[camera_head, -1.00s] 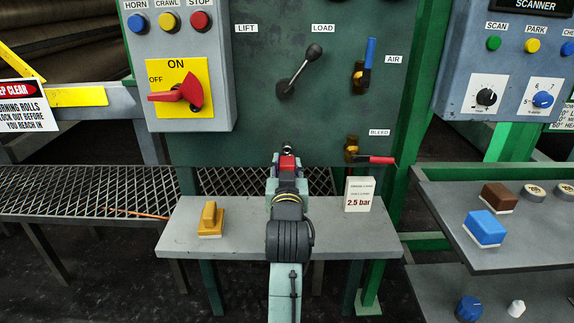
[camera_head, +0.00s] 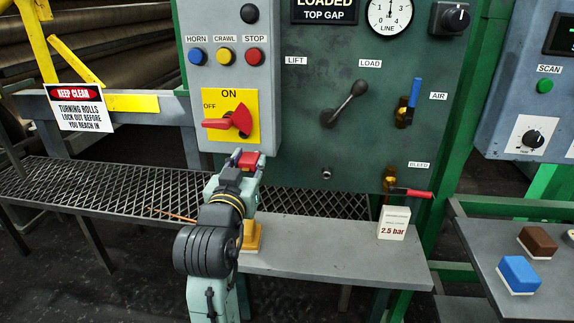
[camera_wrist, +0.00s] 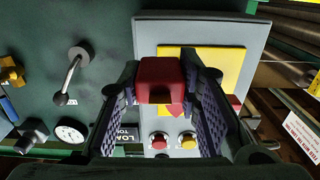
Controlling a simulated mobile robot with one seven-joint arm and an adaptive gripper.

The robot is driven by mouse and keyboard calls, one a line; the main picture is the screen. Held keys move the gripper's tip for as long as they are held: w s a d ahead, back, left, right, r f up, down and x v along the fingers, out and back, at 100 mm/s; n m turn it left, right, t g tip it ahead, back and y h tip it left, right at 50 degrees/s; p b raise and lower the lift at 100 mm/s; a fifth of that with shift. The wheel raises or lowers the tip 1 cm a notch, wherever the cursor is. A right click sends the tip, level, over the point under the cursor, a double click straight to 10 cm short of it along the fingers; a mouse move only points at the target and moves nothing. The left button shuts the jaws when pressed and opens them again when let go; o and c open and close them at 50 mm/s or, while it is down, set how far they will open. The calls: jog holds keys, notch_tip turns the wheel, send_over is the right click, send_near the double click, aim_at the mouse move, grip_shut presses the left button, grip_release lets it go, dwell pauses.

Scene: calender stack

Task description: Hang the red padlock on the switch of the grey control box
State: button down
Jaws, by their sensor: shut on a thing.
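The red padlock (camera_wrist: 160,80) sits between the fingers of my gripper (camera_wrist: 163,88) in the wrist view. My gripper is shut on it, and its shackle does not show. In the head view my gripper (camera_head: 248,162) holds the padlock (camera_head: 249,158) just below the right part of the switch plate. The grey control box (camera_head: 262,110) carries a yellow plate (camera_head: 214,136) with a red rotary switch (camera_head: 228,122). The switch handle points left, toward OFF. The padlock looks apart from the switch; the depth gap is hard to tell.
A grey shelf (camera_head: 330,255) below holds a yellow block (camera_head: 251,237), partly hidden by my arm, and a white 2.5 bar card (camera_head: 394,222). A lever (camera_head: 346,103) and valves with a blue handle (camera_head: 414,92) and a red handle (camera_head: 410,193) are right of the box.

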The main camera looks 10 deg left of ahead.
jog(key=s+a+r, duration=0.1)
jog(key=s, duration=0.1)
jog(key=s+a+r+p, duration=0.1)
jog(key=s+a+r, duration=0.1)
dwell(0.3)
jog(key=shift+w, duration=2)
jog(key=c, duration=1.7)
grip_release()
grip_shut()
jog(key=shift+p, duration=0.3)
